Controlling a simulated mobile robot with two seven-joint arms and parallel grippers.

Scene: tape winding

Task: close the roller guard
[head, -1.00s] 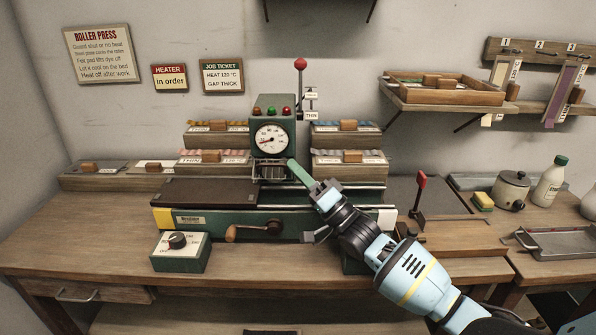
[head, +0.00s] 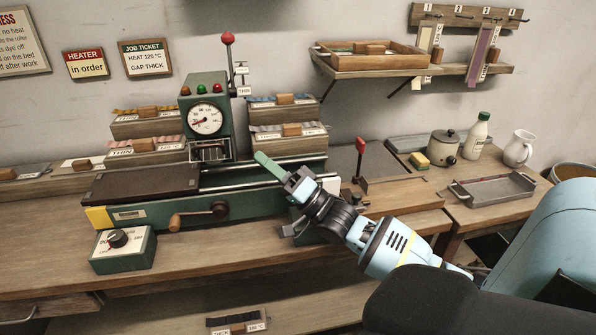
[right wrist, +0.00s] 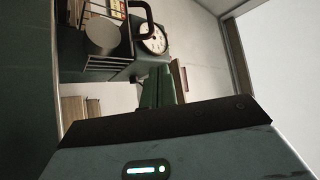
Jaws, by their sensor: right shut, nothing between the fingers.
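The roller press has a green head with a round dial (head: 205,119) and stands left of centre in the head view. The barred roller guard (head: 209,152) sits just below the dial, over the bed rails. In the right wrist view a grey round roller end (right wrist: 101,36) and a black bar handle (right wrist: 141,11) show near the dial. Whether the guard is fully down I cannot tell. My right gripper (head: 265,161), with green fingers, is shut and empty, to the right of the guard and apart from it. My left gripper is out of view.
A crank (head: 196,217) and a heater knob box (head: 122,249) are at the press's front. A red-topped lever (head: 360,160) stands right of my right gripper. A pot (head: 444,147), a bottle (head: 476,136) and a metal tray (head: 493,190) stand farther right.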

